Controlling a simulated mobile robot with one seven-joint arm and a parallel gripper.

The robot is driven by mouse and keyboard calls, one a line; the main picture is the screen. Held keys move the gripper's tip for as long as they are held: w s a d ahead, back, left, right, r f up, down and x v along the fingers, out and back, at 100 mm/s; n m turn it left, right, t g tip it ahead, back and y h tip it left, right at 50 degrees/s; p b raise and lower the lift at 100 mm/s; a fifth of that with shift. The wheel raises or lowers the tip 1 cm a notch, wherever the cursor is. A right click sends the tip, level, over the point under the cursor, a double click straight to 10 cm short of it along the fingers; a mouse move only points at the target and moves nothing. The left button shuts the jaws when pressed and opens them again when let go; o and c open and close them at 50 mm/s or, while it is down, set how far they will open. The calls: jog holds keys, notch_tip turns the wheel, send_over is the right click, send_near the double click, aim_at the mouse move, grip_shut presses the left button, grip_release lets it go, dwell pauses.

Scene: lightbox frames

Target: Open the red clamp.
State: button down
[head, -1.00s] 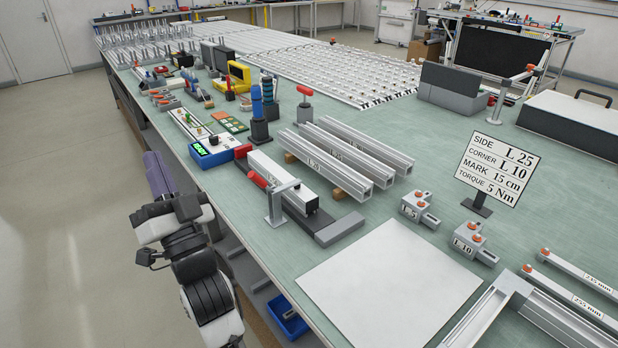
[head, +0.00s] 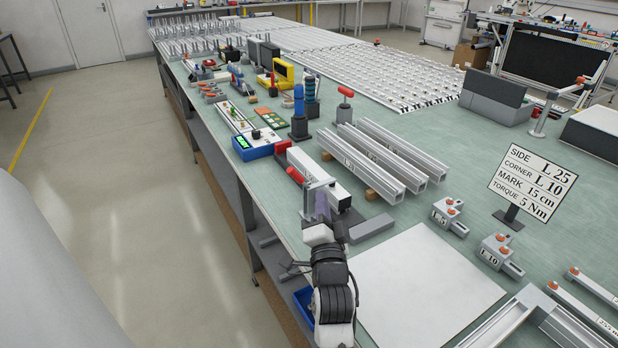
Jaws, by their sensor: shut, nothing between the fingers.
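The red clamp has a red handle (head: 295,175) and a grey metal arm and post. It stands at a fixture near the front edge of the bench. The handle lies low, pointing to the left and away. A pale aluminium profile (head: 318,170) lies in the fixture beside the clamp. My gripper (head: 321,196), purple with a white and black wrist behind it, is at the clamp's near side, right of the handle. It covers part of the post. Its fingers look together and empty; I cannot tell whether they touch the clamp.
A blue box with a green display (head: 258,145) stands beyond the clamp. Several aluminium profiles (head: 385,160) lie to the right. A white sheet (head: 425,285) covers the near bench. A sign (head: 532,182) and grey corner blocks (head: 448,215) stand further right.

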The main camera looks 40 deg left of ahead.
aim_at(301, 181)
jog(key=w+a, duration=0.4)
jog(key=a, duration=0.4)
jog(key=shift+w+a+r, duration=0.2)
jog(key=shift+w+r, duration=0.05)
jog(key=shift+r, duration=0.1)
jog(key=shift+s+a+f+n+y+b, duration=0.15)
jog(key=shift+s+f+n+y+b, duration=0.25)
jog(key=shift+n+b, duration=0.65)
jog(key=shift+s+a+f+b, duration=0.2)
jog(key=shift+s+f+b, duration=0.25)
jog(key=shift+f+b, duration=0.45)
jog(key=shift+s+a+f+b, duration=0.15)
jog(key=shift+s+f+b, duration=0.35)
jog(key=shift+b, duration=0.7)
jog(key=shift+s+a+f+b, duration=0.2)
jog(key=shift+s+f+b, duration=0.2)
jog(key=shift+f+b, duration=0.55)
